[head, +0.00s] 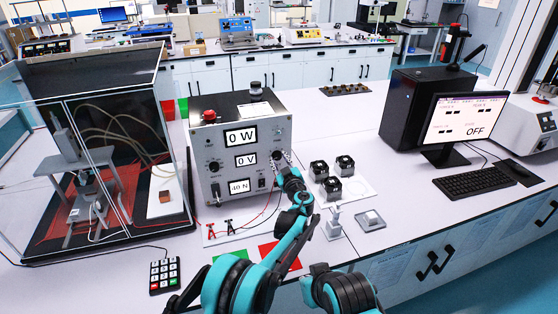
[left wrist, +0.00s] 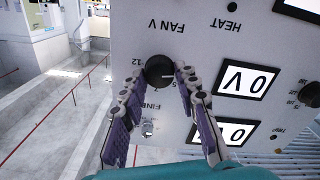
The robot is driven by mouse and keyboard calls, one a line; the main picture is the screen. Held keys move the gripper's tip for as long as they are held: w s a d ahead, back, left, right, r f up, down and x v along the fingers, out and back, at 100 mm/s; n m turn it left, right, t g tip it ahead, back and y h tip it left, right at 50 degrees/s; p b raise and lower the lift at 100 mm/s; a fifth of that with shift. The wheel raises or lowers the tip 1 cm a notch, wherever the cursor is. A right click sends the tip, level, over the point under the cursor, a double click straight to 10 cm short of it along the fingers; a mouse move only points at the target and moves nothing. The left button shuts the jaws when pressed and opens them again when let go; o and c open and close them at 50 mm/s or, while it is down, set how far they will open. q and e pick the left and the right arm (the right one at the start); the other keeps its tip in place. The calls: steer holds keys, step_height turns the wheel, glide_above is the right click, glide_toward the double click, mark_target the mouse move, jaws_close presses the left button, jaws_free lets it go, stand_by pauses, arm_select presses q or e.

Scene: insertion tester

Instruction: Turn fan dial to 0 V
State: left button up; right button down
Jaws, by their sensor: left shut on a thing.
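The grey tester box (head: 225,115) stands on the bench with three displays on its front. Its middle display (head: 246,160) reads 0 V; it also shows upside down in the left wrist view (left wrist: 248,81). The round black fan dial (left wrist: 158,70) sits under the inverted label FAN V, with scale marks beside it. My left gripper (left wrist: 158,77) is shut on the dial, one finger on each side. In the head view my left gripper (head: 283,160) is at the right part of the box front and hides the dial. My right gripper is not in view.
A glass-walled chamber (head: 100,150) stands left of the box. Several black fans (head: 333,188) sit on a white plate to its right. A keypad (head: 164,275), a monitor (head: 468,118) and a keyboard (head: 474,181) are also on the bench. Cables (head: 218,228) lie before the box.

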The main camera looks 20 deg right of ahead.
arm_select(q)
steer(key=o, duration=1.2)
steer(key=shift+c, duration=0.2)
steer(key=s, duration=0.7)
steer(key=shift+s, duration=0.25)
steer(key=shift+d, duration=0.1)
